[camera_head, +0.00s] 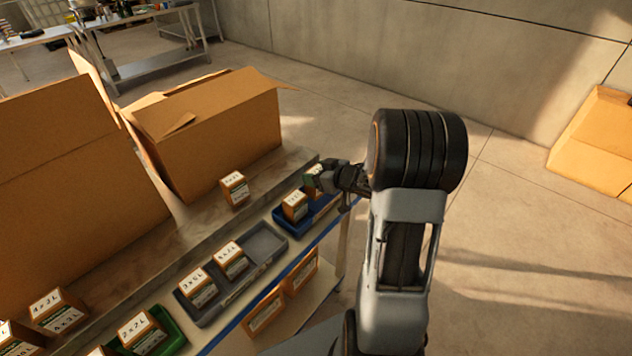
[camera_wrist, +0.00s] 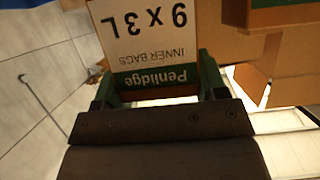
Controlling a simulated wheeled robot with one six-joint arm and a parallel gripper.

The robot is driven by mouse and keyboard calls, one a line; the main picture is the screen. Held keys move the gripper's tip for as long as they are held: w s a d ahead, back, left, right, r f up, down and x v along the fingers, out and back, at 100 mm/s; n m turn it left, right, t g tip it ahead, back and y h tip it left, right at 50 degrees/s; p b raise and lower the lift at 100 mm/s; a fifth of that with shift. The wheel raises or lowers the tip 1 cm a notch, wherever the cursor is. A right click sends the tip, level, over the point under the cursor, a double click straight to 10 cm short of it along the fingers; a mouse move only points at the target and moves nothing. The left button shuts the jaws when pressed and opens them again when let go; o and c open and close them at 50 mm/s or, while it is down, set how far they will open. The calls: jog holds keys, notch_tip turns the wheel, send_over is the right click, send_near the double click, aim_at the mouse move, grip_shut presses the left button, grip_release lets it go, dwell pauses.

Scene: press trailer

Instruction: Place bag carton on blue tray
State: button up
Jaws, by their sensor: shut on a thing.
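The held bag carton (camera_wrist: 150,35) is white-labelled with a green band, reading "9 x 3L inner bags". My gripper (camera_wrist: 158,78) is shut on it, a finger on each side. In the head view, the gripper (camera_head: 314,182) and partly hidden carton (camera_head: 311,176) are at the far right end of the blue tray (camera_head: 314,221). Another carton (camera_head: 294,206) stands in the tray's left part. I cannot tell whether the held carton touches the tray floor.
A grey tray (camera_head: 268,243) with cartons and a green tray (camera_head: 172,327) stand nearer along the bench. A single carton (camera_head: 234,189) sits on the shelf behind. Large open cardboard boxes (camera_head: 225,130) stand at the back left. Orange cartons (camera_head: 266,312) are on a lower level.

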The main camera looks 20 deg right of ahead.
jog(key=f, duration=0.3)
jog(key=shift+w+f, duration=0.15)
jog(key=shift+w, duration=0.2)
jog(key=shift+f, duration=0.25)
jog(key=shift+f, duration=0.2)
jog(key=o, duration=1)
